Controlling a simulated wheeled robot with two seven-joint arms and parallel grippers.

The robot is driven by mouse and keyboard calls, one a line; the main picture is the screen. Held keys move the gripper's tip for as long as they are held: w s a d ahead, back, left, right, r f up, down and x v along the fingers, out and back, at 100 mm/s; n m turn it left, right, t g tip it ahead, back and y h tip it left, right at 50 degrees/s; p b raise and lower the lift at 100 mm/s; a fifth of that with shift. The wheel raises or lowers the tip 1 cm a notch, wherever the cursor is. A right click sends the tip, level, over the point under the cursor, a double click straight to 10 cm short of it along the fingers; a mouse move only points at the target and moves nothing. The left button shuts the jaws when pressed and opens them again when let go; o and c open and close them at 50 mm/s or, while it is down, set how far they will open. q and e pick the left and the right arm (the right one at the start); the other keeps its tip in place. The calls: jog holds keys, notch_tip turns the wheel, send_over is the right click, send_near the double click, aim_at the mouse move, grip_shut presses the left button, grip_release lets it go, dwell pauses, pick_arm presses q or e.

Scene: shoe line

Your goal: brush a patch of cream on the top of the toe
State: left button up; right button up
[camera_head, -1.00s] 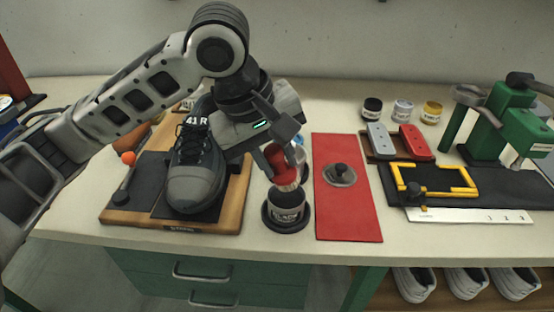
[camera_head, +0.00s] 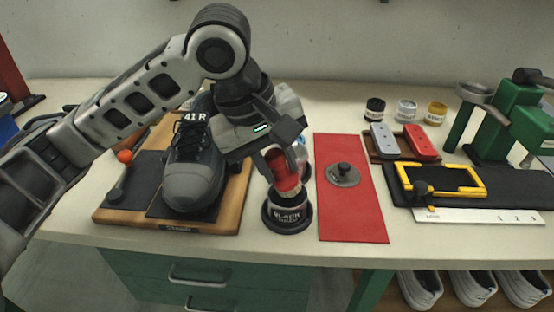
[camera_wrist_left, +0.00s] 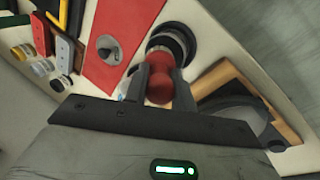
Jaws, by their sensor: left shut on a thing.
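The dark grey shoe (camera_head: 194,178) marked 41 R sits on a dark mat on a wooden board (camera_head: 235,212), toe toward me. My left gripper (camera_head: 283,163) is shut on the red handle of a brush (camera_head: 286,176), right of the toe. The brush points down into the mouth of the black cream jar (camera_head: 290,215), and its bristle tip is hidden. In the left wrist view, the red handle (camera_wrist_left: 159,86) is between my left fingers, over the jar (camera_wrist_left: 172,42). I see no cream patch on the toe. My right gripper is not in view.
Right of the jar is a red mat (camera_head: 350,215) with a round knobbed metal piece (camera_head: 343,174). Small jars (camera_head: 406,110), a yellow frame (camera_head: 440,190) and a green press (camera_head: 500,125) stand farther right. An orange-knobbed tool (camera_head: 124,157) lies left of the shoe.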

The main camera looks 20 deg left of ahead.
pick_arm(q)
jog(key=shift+f, duration=0.7)
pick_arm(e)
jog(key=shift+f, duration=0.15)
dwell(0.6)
pick_arm(q)
jog(key=shift+s+f+p, duration=0.1)
jog(key=shift+f+p, duration=0.1)
jog(key=shift+p, duration=0.35)
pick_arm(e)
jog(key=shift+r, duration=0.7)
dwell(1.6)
pick_arm(q)
jog(key=shift+r+p, duration=0.85)
jog(key=shift+p, duration=0.3)
notch_tip(320, 180, up, 5)
jog(key=p, duration=0.6)
jog(key=shift+p, duration=0.35)
jog(key=shift+r+p, duration=0.35)
jog(key=shift+p, duration=0.25)
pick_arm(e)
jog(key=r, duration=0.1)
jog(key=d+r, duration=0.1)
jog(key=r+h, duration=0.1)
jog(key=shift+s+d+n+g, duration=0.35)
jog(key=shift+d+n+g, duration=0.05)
